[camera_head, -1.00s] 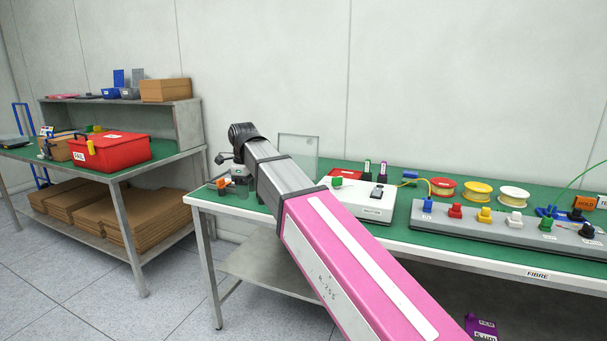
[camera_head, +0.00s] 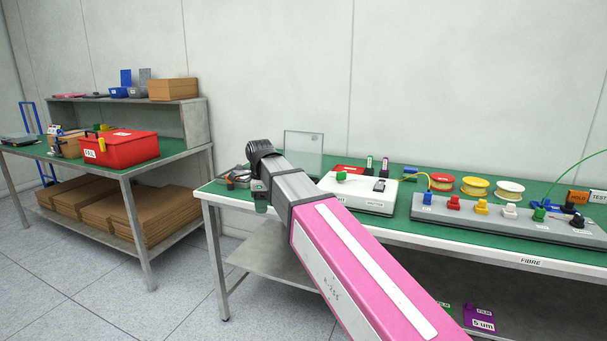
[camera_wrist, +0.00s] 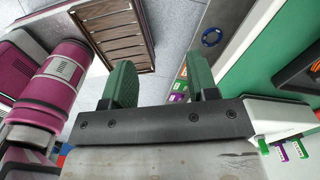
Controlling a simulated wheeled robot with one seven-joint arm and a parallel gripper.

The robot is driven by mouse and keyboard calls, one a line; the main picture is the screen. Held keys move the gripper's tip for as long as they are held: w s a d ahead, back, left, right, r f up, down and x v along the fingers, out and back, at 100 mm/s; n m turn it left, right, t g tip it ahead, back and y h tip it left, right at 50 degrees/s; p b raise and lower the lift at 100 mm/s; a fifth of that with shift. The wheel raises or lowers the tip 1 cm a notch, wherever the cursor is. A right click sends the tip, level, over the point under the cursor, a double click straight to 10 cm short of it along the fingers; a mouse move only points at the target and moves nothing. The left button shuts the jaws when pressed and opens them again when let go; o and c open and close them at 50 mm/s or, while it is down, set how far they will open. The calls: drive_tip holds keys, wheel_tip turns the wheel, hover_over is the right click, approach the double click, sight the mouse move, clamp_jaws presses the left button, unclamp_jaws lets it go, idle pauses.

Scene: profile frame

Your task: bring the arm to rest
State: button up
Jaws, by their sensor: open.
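My arm reaches out over the left end of the green-topped bench (camera_head: 395,172) in the head view. My gripper (camera_wrist: 162,78) shows in the wrist view with its two green fingers apart and nothing between them. In the head view a green finger (camera_head: 260,197) shows beside the end of the arm, at the bench's front left corner; the rest of the gripper is mostly hidden by the arm.
A white box device (camera_head: 352,198) and a grey panel with coloured knobs (camera_head: 480,216) stand on the bench, with several spools (camera_head: 475,187) behind. A clear upright panel (camera_head: 303,152) is near the arm's end. A second bench at left holds a red box (camera_head: 128,150).

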drive_tip(key=s+d+f+n, duration=0.1)
drive_tip(key=d+f+n, duration=0.7)
drive_tip(key=d+f, duration=0.9)
drive_tip(key=s+d+f+n, duration=0.4)
drive_tip(key=d+f+n, duration=0.1)
drive_tip(key=d+f, duration=0.2)
drive_tip(key=s+d+f+n, duration=0.5)
drive_tip(key=d+f, duration=0.2)
drive_tip(key=d, duration=0.1)
drive_tip(key=shift+d, duration=0.2)
drive_tip(key=shift+o, duration=0.3)
drive_tip(key=shift+f, duration=0.1)
